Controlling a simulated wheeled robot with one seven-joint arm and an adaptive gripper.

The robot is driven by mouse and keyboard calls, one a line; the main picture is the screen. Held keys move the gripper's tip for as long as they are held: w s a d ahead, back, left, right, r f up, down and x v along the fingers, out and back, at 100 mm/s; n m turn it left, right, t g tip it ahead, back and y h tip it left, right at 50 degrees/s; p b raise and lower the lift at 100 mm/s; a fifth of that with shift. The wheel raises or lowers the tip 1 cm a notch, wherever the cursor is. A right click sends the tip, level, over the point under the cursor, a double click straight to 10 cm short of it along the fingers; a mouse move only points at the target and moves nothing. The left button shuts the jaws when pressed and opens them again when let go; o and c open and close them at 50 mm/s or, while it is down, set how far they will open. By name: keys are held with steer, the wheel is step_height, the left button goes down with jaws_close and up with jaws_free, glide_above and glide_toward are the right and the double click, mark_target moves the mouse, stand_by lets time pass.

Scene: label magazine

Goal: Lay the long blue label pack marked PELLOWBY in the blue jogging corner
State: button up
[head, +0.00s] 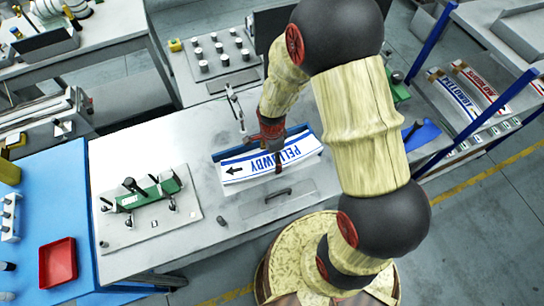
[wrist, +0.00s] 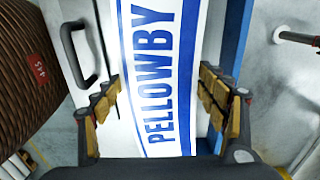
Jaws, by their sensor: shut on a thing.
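The long label pack marked PELLOWBY (head: 240,170) is white with blue lettering, blue stripes and an arrow. My gripper (head: 277,160) is shut across its width, one finger on each long side. The wrist view shows the pack (wrist: 160,75) between the two fingers of my gripper (wrist: 162,98). A blue wall (head: 301,130), seemingly of the jogging corner, runs along the pack's far side; it also shows as a blue strip in the wrist view (wrist: 234,35). The corner's floor is hidden. I cannot tell whether the pack rests on it or hangs just above.
A plate with a green clamp fixture (head: 150,192) lies to the left on the grey bench. A dark handle (head: 278,195) is in front of the pack. A plate with several round pegs (head: 217,52) is behind. More label packs (head: 453,97) sit on a rack at right.

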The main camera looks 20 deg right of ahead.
steer(key=shift+f+b, duration=0.35)
steer(key=shift+f, duration=0.2)
steer(key=o, duration=1.9)
steer(key=shift+r, duration=0.1)
step_height(320, 180, up, 13)
steer(key=p, duration=0.1)
step_height(320, 180, up, 9)
steer(key=n+t, duration=0.2)
steer(key=n, duration=0.2)
glide_above(272, 158)
steer(key=s, duration=0.1)
steer(key=s+r+n+t, duration=0.3)
steer(key=s+r+n, duration=1)
steer(key=r, duration=0.3)
steer(key=shift+n+t, duration=0.3)
steer(key=shift+n, duration=0.2)
